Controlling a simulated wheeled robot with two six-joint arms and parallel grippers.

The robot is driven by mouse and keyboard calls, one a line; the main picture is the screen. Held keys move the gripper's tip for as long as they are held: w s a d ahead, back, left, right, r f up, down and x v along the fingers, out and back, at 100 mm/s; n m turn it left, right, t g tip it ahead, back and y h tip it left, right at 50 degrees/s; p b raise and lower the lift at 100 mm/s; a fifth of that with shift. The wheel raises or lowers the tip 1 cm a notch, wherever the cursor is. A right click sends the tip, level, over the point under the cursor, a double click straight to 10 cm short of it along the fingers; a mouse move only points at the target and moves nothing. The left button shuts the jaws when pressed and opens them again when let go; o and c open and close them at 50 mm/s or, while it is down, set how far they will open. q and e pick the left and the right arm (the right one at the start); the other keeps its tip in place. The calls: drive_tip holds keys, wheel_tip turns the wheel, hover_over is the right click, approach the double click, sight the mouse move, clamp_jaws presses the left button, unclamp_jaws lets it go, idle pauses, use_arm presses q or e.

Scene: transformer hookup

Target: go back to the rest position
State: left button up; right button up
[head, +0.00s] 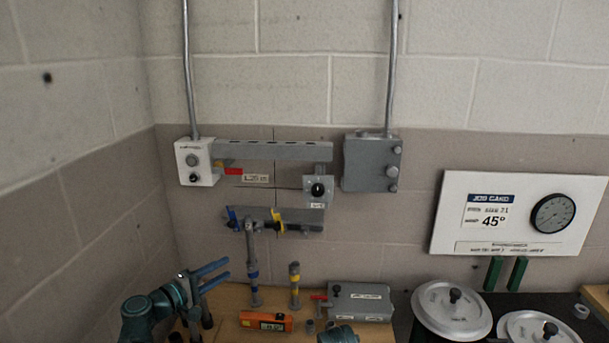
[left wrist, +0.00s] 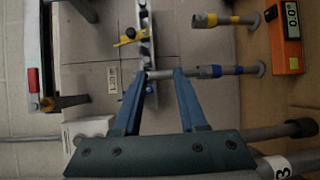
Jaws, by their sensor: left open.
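My left gripper (head: 226,271) has two blue fingers pointing right at the lower left of the head view. It is open and empty. A grey post with a blue band (head: 253,265) stands upright just right of the fingertips. In the left wrist view the open fingers (left wrist: 163,72) point toward the blue-banded post (left wrist: 225,70), whose top end shows by the fingertips. The post appears beyond the fingers, not gripped. My right gripper's fingers do not show; only a teal part appears at the bottom edge of the head view.
An orange meter (head: 266,321), a yellow-banded post (head: 294,284) and a grey box (head: 360,301) stand on the wooden bench. A bracket (head: 272,148) and boxes are on the wall. Silver lidded discs (head: 451,312) and a job card panel (head: 487,208) are at right.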

use_arm(q)
drive_tip(key=s+d+f+m+g+y, duration=0.1)
drive_tip(key=s+d+f+m+g, duration=0.5)
drive_tip(key=d, duration=0.4)
drive_tip(key=s+d+f+m+g, duration=0.3)
drive_tip(key=s+d+f+g, duration=0.1)
drive_tip(key=d+f, duration=0.4)
drive_tip(key=s+d+f+m+g+y, duration=0.1)
drive_tip(key=s+f+m+g+y, duration=0.3)
drive_tip(key=s+y, duration=0.6)
drive_tip(key=s+f+m, duration=0.1)
drive_tip(key=s+m, duration=0.1)
drive_tip(key=shift+d+f+m, duration=0.3)
drive_tip(key=shift+f+m, duration=0.1)
